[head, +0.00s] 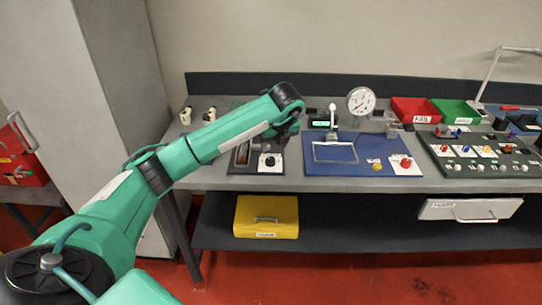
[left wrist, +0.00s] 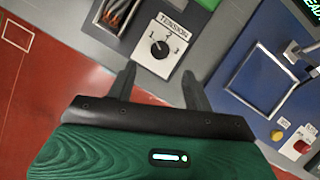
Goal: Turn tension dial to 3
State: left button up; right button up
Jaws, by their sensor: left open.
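The tension dial (left wrist: 159,49) is a black round knob on a white plate (left wrist: 174,64) marked TENSION, with numbers around the knob. Its pointer direction is too small to read surely. In the head view the dial (head: 269,161) sits on the dark panel at the bench's left part. My left gripper (left wrist: 158,73) is open and empty, its two fingers apart and pointing toward the dial plate. In the wrist view the knob lies just beyond the fingertips, between their lines, with no visible contact. In the head view my left gripper (head: 284,138) is above the dial panel, its fingers mostly hidden. My right gripper is not in view.
A blue panel (head: 340,174) with a metal frame, a yellow knob (head: 374,165) and a red knob (head: 405,162) lies to the right. A round gauge (head: 361,101) stands behind it. The bench front edge is clear.

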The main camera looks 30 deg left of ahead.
aim_at(270, 159)
pick_arm(q)
jog(key=p+x, duration=0.1)
jog(key=x, duration=0.7)
jog(key=shift+d+f, duration=0.1)
jog(key=shift+f, duration=0.25)
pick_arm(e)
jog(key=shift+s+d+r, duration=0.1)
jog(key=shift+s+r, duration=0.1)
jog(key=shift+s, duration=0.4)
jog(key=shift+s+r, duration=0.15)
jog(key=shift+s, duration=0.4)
pick_arm(q)
jog(key=c, duration=1)
